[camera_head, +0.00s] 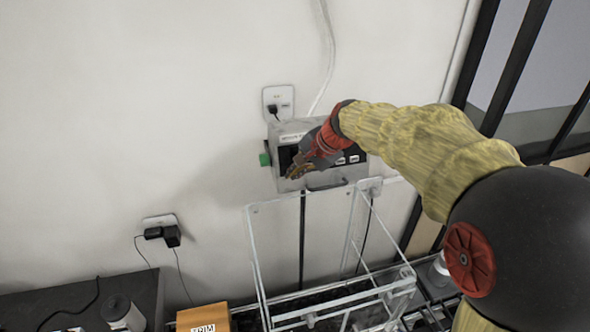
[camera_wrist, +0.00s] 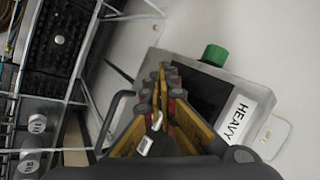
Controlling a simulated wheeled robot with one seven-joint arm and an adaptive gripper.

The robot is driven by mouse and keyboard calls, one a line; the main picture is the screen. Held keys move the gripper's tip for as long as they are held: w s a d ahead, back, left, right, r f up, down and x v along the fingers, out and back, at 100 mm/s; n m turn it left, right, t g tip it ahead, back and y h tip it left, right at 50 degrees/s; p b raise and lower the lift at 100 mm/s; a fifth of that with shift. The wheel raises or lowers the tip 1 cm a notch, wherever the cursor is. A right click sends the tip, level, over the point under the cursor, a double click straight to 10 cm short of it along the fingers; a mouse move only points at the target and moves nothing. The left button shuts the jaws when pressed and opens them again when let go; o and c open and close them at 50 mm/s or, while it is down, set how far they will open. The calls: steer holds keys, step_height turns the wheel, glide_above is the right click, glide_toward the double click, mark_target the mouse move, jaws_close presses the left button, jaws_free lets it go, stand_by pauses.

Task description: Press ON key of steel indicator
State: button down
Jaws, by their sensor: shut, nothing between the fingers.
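The steel indicator (camera_head: 290,129) is a grey box on the wall, with a dark front and a green knob on its left side. In the wrist view the indicator (camera_wrist: 262,92) carries a white label reading HEAVY, and its green knob (camera_wrist: 215,55) shows at the top. My gripper (camera_head: 297,171) is shut and empty in front of the indicator's face, towards its lower left. In the wrist view the fingers (camera_wrist: 163,72) point at the dark front. Light keys (camera_head: 351,159) show right of my gripper. I cannot tell whether the fingertips touch the face, and the ON key cannot be made out.
A clear-walled frame (camera_head: 258,262) stands below the indicator. Wall sockets (camera_head: 278,100) with plugs and cables are above and at lower left. An orange box labelled TRIM (camera_head: 203,318) and a dark surface (camera_head: 60,296) are at the bottom. The wall left of the indicator is clear.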

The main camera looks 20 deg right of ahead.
steer(key=shift+w+f, duration=0.1)
steer(key=shift+w, duration=0.15)
stand_by(0.3)
steer(key=shift+s, duration=0.1)
steer(key=shift+s+r, duration=0.25)
steer(key=shift+s, duration=0.45)
steer(key=s, duration=0.2)
steer(key=s+r+b, duration=0.1)
steer(key=s, duration=0.1)
steer(key=shift+s+r, duration=0.2)
steer(key=shift+s, duration=0.15)
steer(key=shift+d+f, duration=0.1)
stand_by(0.7)
